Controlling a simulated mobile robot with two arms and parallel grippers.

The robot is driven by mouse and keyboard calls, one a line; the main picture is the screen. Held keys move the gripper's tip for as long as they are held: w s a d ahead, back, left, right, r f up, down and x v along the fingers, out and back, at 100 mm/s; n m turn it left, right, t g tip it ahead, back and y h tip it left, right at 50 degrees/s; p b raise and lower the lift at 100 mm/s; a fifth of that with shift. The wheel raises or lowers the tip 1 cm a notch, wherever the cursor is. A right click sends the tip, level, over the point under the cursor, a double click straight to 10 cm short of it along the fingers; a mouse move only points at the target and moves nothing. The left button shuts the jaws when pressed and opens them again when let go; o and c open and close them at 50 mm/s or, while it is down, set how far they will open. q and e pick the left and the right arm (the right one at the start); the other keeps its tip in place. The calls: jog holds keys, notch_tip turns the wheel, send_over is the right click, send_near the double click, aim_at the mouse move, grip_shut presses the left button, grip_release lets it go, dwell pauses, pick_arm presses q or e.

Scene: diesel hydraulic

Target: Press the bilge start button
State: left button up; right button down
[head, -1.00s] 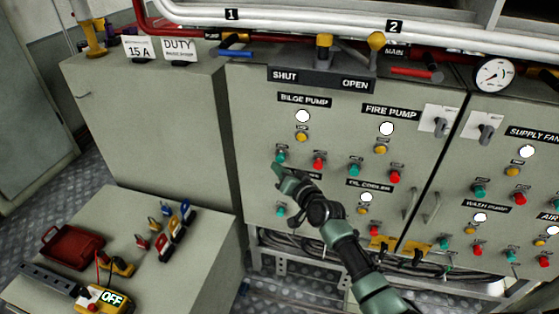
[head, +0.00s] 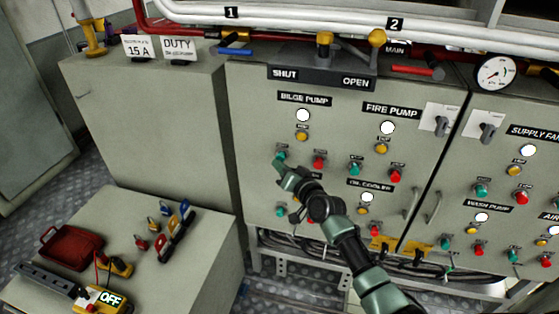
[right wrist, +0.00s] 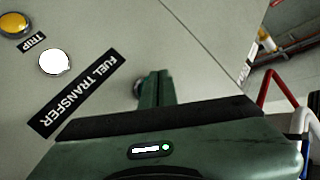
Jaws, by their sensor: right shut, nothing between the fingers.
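The bilge pump panel carries a "BILGE PUMP" label (head: 304,99), with a white lamp (head: 303,116) and a yellow lamp (head: 302,135) below it. The green bilge start button (head: 280,155) is below and left of these, and the red button (head: 319,162) is to its right. My right gripper (head: 280,167) is shut and empty, its tips at the lower edge of the green button in the head view. I cannot tell whether they touch it. In the right wrist view its shut fingers (right wrist: 157,88) point at the panel beside a partly hidden round fitting (right wrist: 138,88). My left gripper is not in view.
A "FUEL TRANSFER" label (right wrist: 73,93) shows in the right wrist view. The fire pump's green button (head: 355,168) and more buttons are to the right. A bench with a red tray (head: 72,247) and a yellow meter (head: 101,299) stands at lower left.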

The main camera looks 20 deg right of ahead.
jog(key=shift+w+d, duration=0.2)
jog(key=shift+w, duration=0.1)
dwell(0.5)
jog(key=shift+s+r, duration=0.1)
jog(key=shift+s+a+p, duration=0.5)
jog(key=shift+s, duration=0.2)
